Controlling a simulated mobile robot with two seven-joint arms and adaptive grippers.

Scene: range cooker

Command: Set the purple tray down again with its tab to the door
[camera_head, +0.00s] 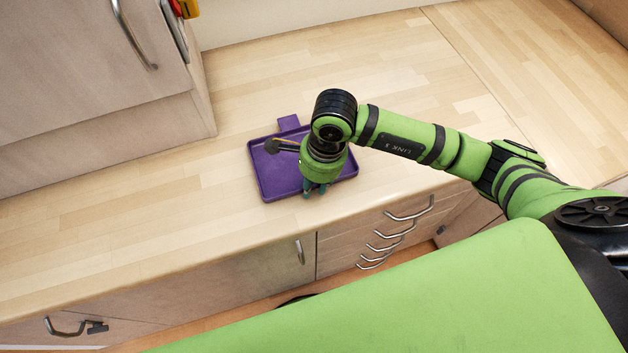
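The purple tray (268,181) is a shallow rectangle with a raised rim, on or just above the wooden worktop; I cannot tell if it touches. Its purple tab (289,123) sticks out from the back edge, toward the wall and away from the drawers. My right gripper (315,190) points down over the front right part of the tray, with its fingertips near the front rim. My wrist hides part of the tray and most of the fingers, so I cannot tell whether they are open or shut on the rim. My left gripper is out of view.
The wooden worktop (115,225) is clear around the tray. A cabinet (75,125) with metal handles stands at the back left. Below the front edge are a cupboard door (235,282) and several drawers (385,235) with handles.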

